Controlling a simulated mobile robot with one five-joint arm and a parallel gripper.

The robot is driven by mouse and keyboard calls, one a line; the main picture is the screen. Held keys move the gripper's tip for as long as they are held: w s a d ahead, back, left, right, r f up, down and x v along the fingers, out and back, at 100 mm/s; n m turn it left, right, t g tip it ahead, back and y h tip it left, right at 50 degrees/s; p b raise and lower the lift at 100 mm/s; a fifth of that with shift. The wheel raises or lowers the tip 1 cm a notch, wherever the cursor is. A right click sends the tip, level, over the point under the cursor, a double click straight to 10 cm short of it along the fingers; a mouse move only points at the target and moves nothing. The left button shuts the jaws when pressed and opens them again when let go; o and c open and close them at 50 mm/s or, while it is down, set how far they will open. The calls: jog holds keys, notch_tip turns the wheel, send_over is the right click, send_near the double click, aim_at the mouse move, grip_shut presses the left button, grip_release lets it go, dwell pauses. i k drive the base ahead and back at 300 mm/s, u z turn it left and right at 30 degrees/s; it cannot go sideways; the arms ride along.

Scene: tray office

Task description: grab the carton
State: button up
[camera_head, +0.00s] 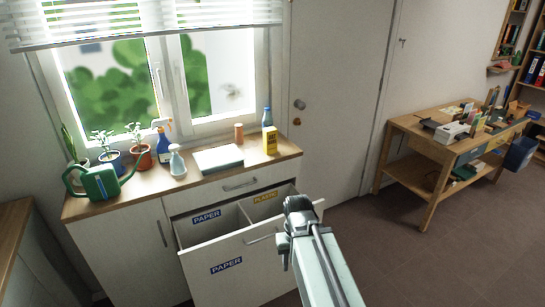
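A yellow carton (270,141) with dark lettering stands upright near the right end of the wooden counter (245,177), in front of a blue bottle (267,117). My gripper (299,203) is at the end of my arm, which reaches up from the bottom of the view. In the picture it is below and right of the carton, over the right end of the open drawer (241,250), and clearly apart from the carton. Its fingers are small and dark, and I cannot see whether they are open. I see nothing held in it.
The drawer has compartments labelled PAPER and PLASTIC. A spray bottle (177,161), green watering can (100,182), potted plants, a white tray-like box (218,159) and an orange cylinder (239,132) stand on the counter. A cluttered wooden bench (440,147) is at right. Floor (420,265) between is clear.

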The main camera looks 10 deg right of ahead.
aim_at(270, 134)
jog(key=k, duration=0.65)
jog(key=u, duration=0.4)
jog(key=i, duration=1.55)
jog(key=u, duration=0.5)
